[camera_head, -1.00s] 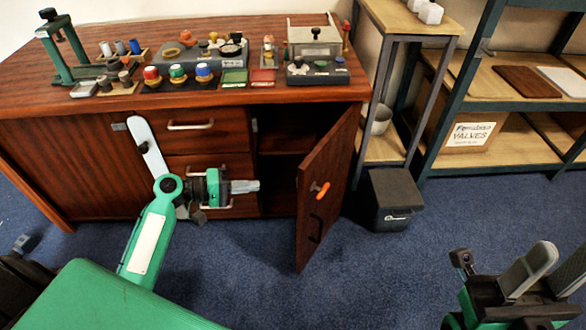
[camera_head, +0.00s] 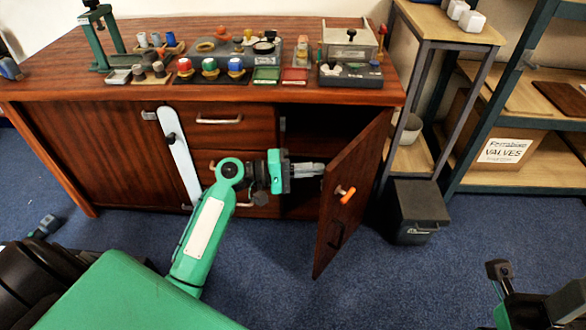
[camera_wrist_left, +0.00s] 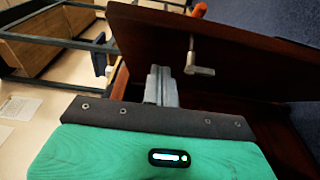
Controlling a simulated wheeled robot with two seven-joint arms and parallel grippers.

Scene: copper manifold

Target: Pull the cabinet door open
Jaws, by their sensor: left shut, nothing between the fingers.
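The cabinet door (camera_head: 352,180) is a dark brown wooden panel standing ajar at the right end of the cabinet (camera_head: 90,160). The dark opening (camera_head: 315,130) shows behind it. An orange piece (camera_head: 345,194) and a dark handle (camera_head: 336,236) are on the door's visible face. My left gripper (camera_head: 322,169) is shut and empty, its tips beside that face at the opening. In the left wrist view the shut fingers (camera_wrist_left: 162,85) point toward the door (camera_wrist_left: 235,50), near a metal handle (camera_wrist_left: 200,68); contact is unclear. My right gripper (camera_head: 545,305) is cut off at the bottom right corner.
Several knobs, tools and boxes stand on the cabinet top (camera_head: 50,88). A dark bin (camera_head: 418,210) stands on the floor right of the door, beside a shelf (camera_head: 447,20). Blue carpet (camera_head: 400,285) is clear in front of the door.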

